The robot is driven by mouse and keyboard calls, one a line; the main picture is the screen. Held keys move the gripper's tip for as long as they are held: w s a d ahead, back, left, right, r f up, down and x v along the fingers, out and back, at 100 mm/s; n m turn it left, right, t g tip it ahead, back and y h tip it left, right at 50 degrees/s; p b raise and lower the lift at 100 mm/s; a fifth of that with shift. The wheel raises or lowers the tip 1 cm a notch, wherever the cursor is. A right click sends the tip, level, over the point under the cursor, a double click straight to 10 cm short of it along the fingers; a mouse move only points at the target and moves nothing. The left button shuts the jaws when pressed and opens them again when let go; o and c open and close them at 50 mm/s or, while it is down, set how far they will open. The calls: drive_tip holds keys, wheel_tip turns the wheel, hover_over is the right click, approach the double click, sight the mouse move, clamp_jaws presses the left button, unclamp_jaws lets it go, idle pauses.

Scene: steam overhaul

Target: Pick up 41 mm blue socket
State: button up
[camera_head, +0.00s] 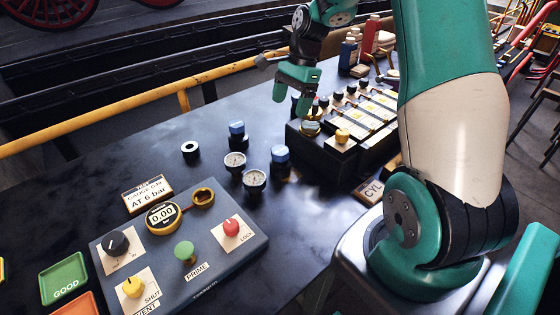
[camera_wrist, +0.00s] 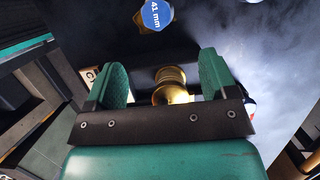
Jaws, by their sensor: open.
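A blue hexagonal top marked "41 mm" (camera_wrist: 157,14) shows at the top edge of the wrist view, beyond my fingertips and apart from them. In the head view two blue-topped pieces stand on the dark bench, one nearer (camera_head: 280,155) and one farther left (camera_head: 237,129); their markings are too small to read. My gripper (camera_head: 291,98) hangs above the left end of a black rack. In the wrist view its green fingers (camera_wrist: 164,68) are spread apart, with nothing held. A brass piece (camera_wrist: 170,86) shows between and below them.
The black rack (camera_head: 322,152) holds several fittings, including a yellow-topped one (camera_head: 342,136). A control panel (camera_head: 225,262) sits at front left. A yellow rail (camera_head: 150,99) runs behind the bench.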

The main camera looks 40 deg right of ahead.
sight(280, 150)
drive_tip(key=p+x, duration=0.1)
drive_tip(key=x, duration=0.9)
drive_tip(key=shift+s+a+f+p, duration=0.1)
drive_tip(key=shift+a+f+p, duration=0.15)
drive_tip(key=shift+p, duration=0.1)
drive_tip(key=shift+s+p+x, duration=0.15)
drive_tip(key=shift+p+x, duration=0.35)
drive_tip(key=shift+x, duration=0.85)
drive_tip(key=shift+s+p+x, duration=0.15)
drive_tip(key=shift+p+x, duration=0.35)
drive_tip(key=shift+x, duration=0.85)
drive_tip(key=shift+d, duration=0.2)
drive_tip(key=c, duration=1.3)
